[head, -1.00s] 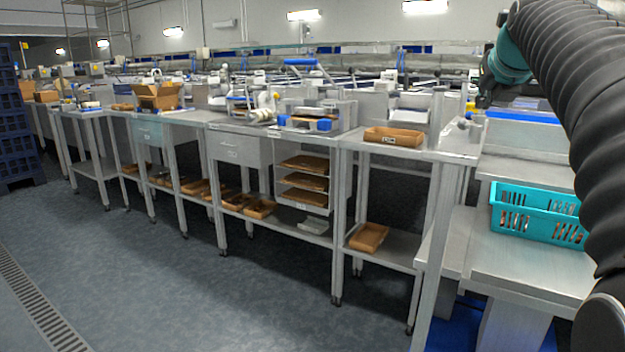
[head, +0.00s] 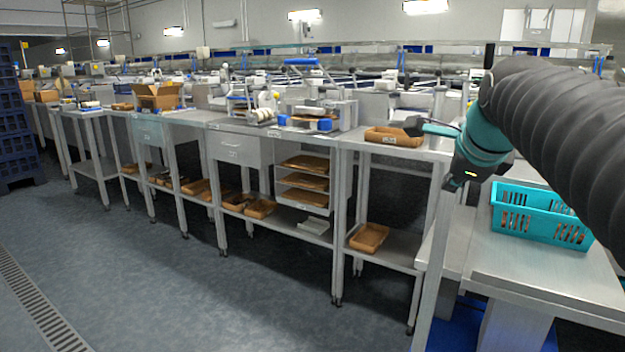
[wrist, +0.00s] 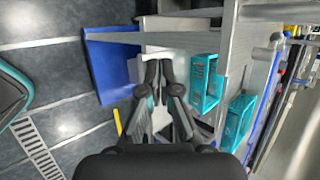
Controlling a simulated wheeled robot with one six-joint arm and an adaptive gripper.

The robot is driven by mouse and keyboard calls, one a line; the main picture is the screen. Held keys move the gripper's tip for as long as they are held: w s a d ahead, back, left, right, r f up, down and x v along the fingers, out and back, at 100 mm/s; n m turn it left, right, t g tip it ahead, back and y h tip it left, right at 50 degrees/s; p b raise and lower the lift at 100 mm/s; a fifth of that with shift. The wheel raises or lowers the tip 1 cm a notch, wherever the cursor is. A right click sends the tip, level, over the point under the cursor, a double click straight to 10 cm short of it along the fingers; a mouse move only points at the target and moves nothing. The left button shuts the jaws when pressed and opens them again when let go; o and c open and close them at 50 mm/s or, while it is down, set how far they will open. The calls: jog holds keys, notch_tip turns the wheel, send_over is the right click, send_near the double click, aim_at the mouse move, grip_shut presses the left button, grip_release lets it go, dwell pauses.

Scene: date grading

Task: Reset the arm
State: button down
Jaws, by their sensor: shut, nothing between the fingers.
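A teal basket (head: 540,213) stands on the metal table (head: 520,268) at right. A brown tray (head: 392,137) lies on the bench top behind my gripper. Steel benches with trays on their shelves run left. The grey floor (head: 180,290) in front is clear.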

jog(key=s+a+f+n+g, duration=0.1)
jog(key=s+a+f+n, duration=0.3)
jog(key=s+f+n, duration=0.6)
jog(key=s+a+f+n+g+y, duration=0.1)
jog(key=s+a+f+n+g, duration=0.1)
jog(key=s+f+n, duration=0.8)
notch_tip(320, 180, down, 4)
jog(key=a+n, duration=0.1)
jog(key=n, duration=0.2)
jog(key=shift+s+a+f+g, duration=0.15)
jog(key=shift+s+a+g, duration=0.15)
jog(key=shift+a, duration=0.05)
